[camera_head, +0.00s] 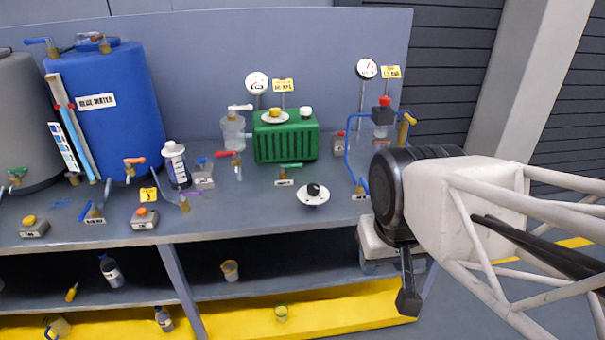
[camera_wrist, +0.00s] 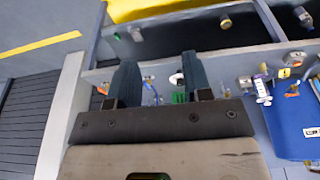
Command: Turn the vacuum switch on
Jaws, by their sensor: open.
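The vacuum switch cannot be identified for certain, as the small labels are not readable. A small grey box with a red button (camera_head: 338,143) stands at the back, right of the green pump-like unit (camera_head: 285,136). A black knob on a white round dial (camera_head: 313,193) lies near the bench's front edge. My gripper (camera_head: 408,288) is in front of the bench at the right, apart from these things, with one dark finger hanging down. In the wrist view my gripper (camera_wrist: 159,62) has its two fingers spread with nothing held. The white dial (camera_wrist: 176,78) shows between them.
A blue tank (camera_head: 115,130) and a grey tank stand at the left. Boxes with a yellow button (camera_head: 34,227) and an orange button (camera_head: 145,218) sit at the front left. Valves, tubing and two gauges crowd the bench. Lower shelves hold bottles and cups.

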